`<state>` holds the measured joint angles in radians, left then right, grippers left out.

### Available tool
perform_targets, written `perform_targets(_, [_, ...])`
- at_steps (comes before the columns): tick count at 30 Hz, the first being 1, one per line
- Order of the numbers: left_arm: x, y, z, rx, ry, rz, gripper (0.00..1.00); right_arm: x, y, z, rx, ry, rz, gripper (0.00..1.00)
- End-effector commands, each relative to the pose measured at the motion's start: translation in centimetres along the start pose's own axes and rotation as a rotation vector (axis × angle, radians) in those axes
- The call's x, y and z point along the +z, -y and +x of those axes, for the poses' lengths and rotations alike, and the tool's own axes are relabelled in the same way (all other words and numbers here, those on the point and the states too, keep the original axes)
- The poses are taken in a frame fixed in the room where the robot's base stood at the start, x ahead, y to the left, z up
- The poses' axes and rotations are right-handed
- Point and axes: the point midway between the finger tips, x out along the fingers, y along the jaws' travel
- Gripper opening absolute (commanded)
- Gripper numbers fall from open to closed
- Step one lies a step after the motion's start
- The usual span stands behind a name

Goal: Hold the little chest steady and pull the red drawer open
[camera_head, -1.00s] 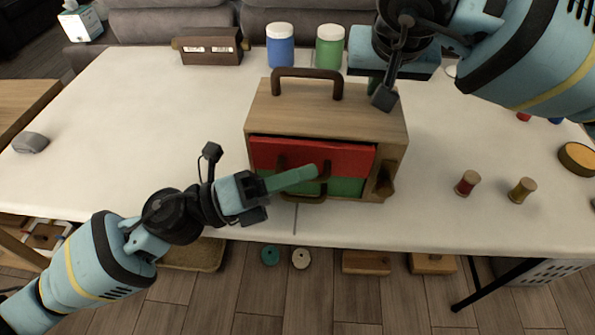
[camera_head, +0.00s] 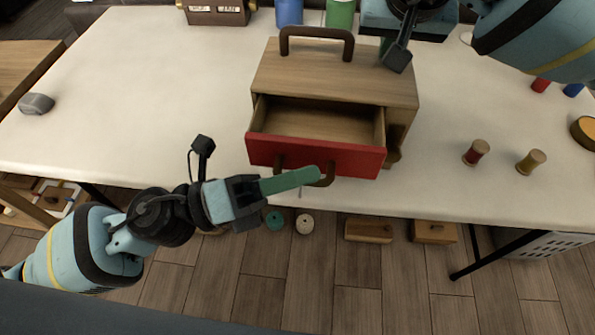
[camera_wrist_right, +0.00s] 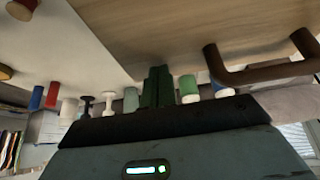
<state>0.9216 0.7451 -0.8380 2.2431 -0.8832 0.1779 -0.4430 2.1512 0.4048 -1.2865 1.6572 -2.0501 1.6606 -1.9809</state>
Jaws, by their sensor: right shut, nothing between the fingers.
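The little wooden chest (camera_head: 345,75) stands upright on the white table, a brown carry handle on top. Its red drawer (camera_head: 350,160) is pulled well out, its empty inside showing. The drawer hides the green drawer below. My left gripper (camera_head: 316,174) is at the red drawer's front, its green fingers across the brown pull handle (camera_head: 328,178) and apparently shut on it. My right gripper (camera_head: 387,46) is at the chest's back top edge. In the right wrist view its green fingers (camera_wrist_right: 158,86) are together and empty, close to the chest's wood (camera_wrist_right: 200,30).
A blue jar (camera_head: 289,12) and a green jar (camera_head: 340,14) stand behind the chest. Two spools, red (camera_head: 476,152) and yellowish (camera_head: 531,161), stand to its right. A grey object (camera_head: 37,103) lies far left.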

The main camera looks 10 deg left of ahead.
Motion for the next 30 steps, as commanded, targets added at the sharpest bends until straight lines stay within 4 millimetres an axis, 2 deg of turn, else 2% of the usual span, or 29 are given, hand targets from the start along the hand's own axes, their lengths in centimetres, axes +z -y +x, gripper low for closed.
perform_targets(1, [-0.1, -0.1, 0.0, 0.0, 0.0, -0.002, 0.2, 0.5, 0.0, 0.6, 0.005, 0.016, -0.004, 0.0])
perform_targets(14, [-0.1, -0.2, -0.6, 0.003, 0.0, -0.006, 0.2, 0.5, 0.0, 0.6, 0.005, 0.016, -0.005, 0.0])
perform_targets(30, [-0.2, -0.1, -6.6, 0.004, 0.001, -0.006, 0.2, 0.5, 0.0, 0.6, 0.005, 0.016, -0.004, 0.0])
